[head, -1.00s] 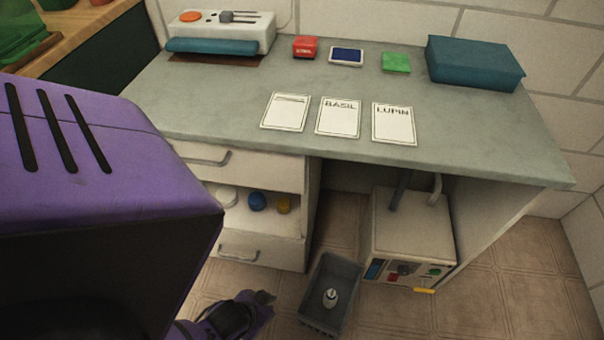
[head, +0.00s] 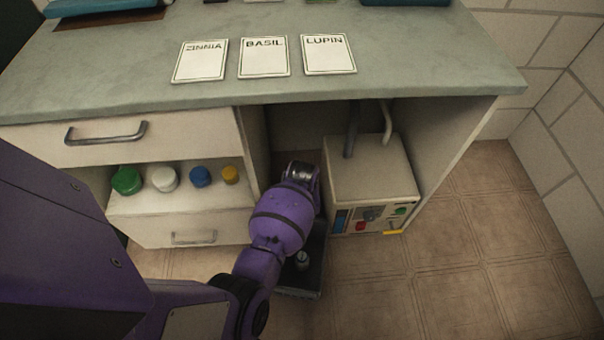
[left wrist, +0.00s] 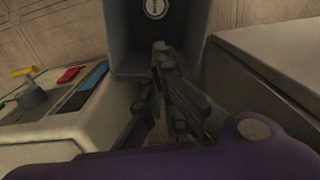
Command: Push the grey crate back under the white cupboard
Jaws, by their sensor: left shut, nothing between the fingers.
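The grey crate (head: 318,272) is on the floor at the open bay of the white cupboard (head: 213,236), partly hidden by my left arm in the head view. A small pale bottle (head: 302,260) stands inside it. In the left wrist view the crate's wall (left wrist: 131,50) is at top centre, with the bottle (left wrist: 155,8) beyond it. My left gripper (left wrist: 161,48) is shut and empty, its tips in front of the crate's wall. Whether they touch it, I cannot tell. In the head view my left wrist reaches into the bay and hides the fingers. My right gripper is out of view.
A white box with controls (head: 368,170) and pipes stands close to the crate's right. The drawer side with a bottom drawer (head: 195,238) stands to its left. Cards (head: 264,57) lie on the grey worktop (head: 120,70). Floor is clear at the right.

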